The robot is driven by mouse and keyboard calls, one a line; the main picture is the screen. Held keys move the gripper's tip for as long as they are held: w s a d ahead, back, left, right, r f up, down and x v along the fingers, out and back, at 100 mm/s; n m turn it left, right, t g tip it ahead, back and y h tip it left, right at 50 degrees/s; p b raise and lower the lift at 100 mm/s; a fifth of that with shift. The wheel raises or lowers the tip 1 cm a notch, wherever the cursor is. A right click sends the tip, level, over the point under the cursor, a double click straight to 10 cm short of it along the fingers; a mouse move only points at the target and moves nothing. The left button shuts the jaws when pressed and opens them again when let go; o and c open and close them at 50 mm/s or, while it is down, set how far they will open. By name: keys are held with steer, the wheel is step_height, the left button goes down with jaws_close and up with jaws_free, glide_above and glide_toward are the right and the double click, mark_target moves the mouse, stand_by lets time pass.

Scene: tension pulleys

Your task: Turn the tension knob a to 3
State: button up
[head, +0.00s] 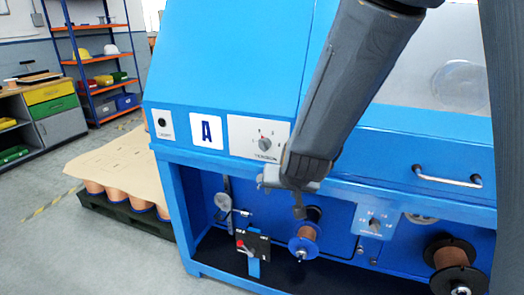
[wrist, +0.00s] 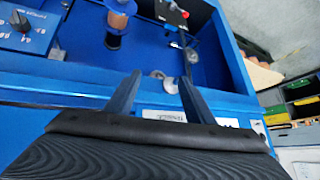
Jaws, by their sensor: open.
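The tension knob a (head: 265,144) is a small grey dial on a white plate marked TENSION, right of the letter A sign on the blue machine's front. Tiny marks surround it, with one red; the number it points at is too small to read. My gripper (head: 281,196) is open and empty, below and right of the plate, apart from the knob. In the wrist view my gripper (wrist: 157,92) shows two spread fingers with nothing between them. The edge of the TENSION plate (wrist: 163,115) shows behind them; the knob is hidden there by the gripper body.
A second dial (head: 374,225) sits on a blue plate in the lower bay. Copper spools (head: 307,238) and a black box with a red knob (head: 253,246) are below. A silver handle (head: 447,176) sticks out at right. Floor at left holds a pallet (head: 118,206).

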mark_target(262, 148)
steer(key=w+a+r+m+t+h, duration=0.1)
steer(key=w+a+r+t+h, duration=0.1)
steer(key=w+a+t, duration=0.4)
step_height(262, 148, up, 4)
steer(key=s+a+r+m+t+h+b, duration=0.1)
steer(key=a+m+t+h, duration=0.15)
steer(key=h, duration=0.25)
steer(key=shift+t, duration=0.25)
steer(key=x, duration=0.7)
steer(key=shift+w+d+f+p, duration=0.1)
steer(key=shift+d+f+p, duration=0.1)
steer(key=shift+d+p, duration=0.1)
steer(key=c, duration=1.1)
